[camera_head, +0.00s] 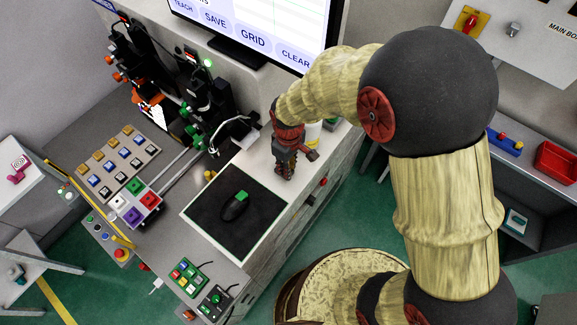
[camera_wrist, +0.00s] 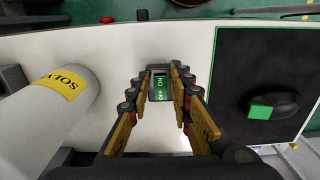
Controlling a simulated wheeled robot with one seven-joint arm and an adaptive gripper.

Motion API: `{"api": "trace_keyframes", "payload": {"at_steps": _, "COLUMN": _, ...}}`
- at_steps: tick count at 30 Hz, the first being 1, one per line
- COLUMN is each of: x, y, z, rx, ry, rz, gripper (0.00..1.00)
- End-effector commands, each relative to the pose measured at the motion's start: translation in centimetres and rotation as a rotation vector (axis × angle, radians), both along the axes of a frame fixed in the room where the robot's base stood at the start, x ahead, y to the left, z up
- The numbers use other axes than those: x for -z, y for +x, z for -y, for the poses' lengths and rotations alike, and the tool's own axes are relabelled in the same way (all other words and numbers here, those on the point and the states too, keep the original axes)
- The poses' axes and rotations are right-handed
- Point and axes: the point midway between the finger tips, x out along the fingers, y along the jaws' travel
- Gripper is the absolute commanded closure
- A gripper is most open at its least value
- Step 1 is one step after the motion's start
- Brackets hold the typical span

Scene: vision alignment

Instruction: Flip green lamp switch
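A small green switch (camera_wrist: 160,87) marked ON and OFF, in a dark housing, sits on the white worktop in the middle of the wrist view. My gripper (camera_wrist: 159,82) points down at it, with one finger on each side of it. The fingers are open, with a gap between them. Whether they touch the switch cannot be told. In the head view my gripper (camera_head: 285,174) is low over the white worktop (camera_head: 258,160), and the switch cannot be made out there. No lit green lamp can be clearly tied to this switch.
A white bottle with a yellow label (camera_wrist: 62,88) stands left of my fingers in the wrist view. A monitor (camera_head: 258,32) stands behind. Red and dark knobs (camera_head: 323,181) are along the worktop's front.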

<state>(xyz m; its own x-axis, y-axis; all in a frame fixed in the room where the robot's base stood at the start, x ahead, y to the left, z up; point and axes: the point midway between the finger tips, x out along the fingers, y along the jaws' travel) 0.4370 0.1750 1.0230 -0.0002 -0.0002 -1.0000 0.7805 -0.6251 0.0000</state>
Motion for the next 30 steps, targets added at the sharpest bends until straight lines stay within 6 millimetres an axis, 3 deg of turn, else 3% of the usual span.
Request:
{"api": "trace_keyframes", "payload": {"at_steps": 10, "x": -0.01, "y": 0.0, "z": 0.0, "rx": 0.0, "ry": 0.0, "rz": 0.0, "gripper": 1.0}}
{"api": "trace_keyframes", "payload": {"at_steps": 21, "x": -0.1, "y": 0.02, "z": -0.12, "rx": -0.001, "ry": -0.014, "rz": -0.015, "gripper": 1.0}}
{"api": "trace_keyframes", "payload": {"at_steps": 30, "x": -0.42, "y": 0.33, "z": -0.58, "rx": -0.003, "ry": -0.138, "rz": -0.116, "gripper": 1.0}}
